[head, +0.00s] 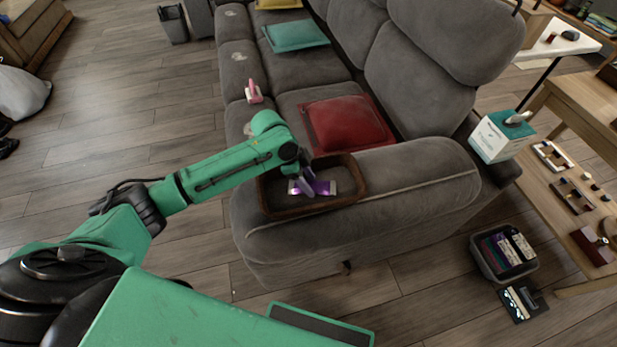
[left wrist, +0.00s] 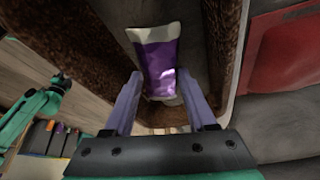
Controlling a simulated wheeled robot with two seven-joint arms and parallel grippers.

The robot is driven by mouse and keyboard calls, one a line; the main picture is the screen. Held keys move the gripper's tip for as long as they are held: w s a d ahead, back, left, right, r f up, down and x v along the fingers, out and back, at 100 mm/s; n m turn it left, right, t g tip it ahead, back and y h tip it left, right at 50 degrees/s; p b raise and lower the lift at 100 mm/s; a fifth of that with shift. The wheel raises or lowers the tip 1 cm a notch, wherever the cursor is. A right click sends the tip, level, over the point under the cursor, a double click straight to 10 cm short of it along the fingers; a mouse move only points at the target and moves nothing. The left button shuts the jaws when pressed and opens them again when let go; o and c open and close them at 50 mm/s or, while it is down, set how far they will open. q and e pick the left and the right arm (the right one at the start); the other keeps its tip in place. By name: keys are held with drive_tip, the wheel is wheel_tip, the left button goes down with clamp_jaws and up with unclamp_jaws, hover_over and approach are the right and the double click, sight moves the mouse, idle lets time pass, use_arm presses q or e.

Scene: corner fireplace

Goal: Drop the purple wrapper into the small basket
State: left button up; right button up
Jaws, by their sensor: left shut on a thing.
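The purple wrapper (head: 318,187), with pale ends, is inside a brown tray (head: 272,203) on the sofa's near arm. My left gripper (head: 305,187) reaches down into the tray and is shut on the wrapper. In the left wrist view the wrapper (left wrist: 160,62) extends away from between the two fingertips (left wrist: 163,98). I cannot tell whether it still touches the tray floor. A small grey basket (head: 482,262) stands on the floor right of the sofa and holds several dark cases.
A red cushion (head: 345,122) lies on the sofa beside the tray, with a pink object (head: 254,92) farther left. A tissue box (head: 500,137) stands at the sofa's right. A wooden table (head: 562,182) is near the basket. Dark bins (head: 173,24) stand far left. Open floor lies left.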

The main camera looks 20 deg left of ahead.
use_arm(q)
drive_tip(key=o, duration=1.4)
drive_tip(key=p+v, duration=0.1)
drive_tip(key=v, duration=1.3)
drive_tip(key=shift+a+r, duration=0.1)
drive_tip(key=shift+r, duration=0.2)
drive_tip(key=shift+f, duration=0.1)
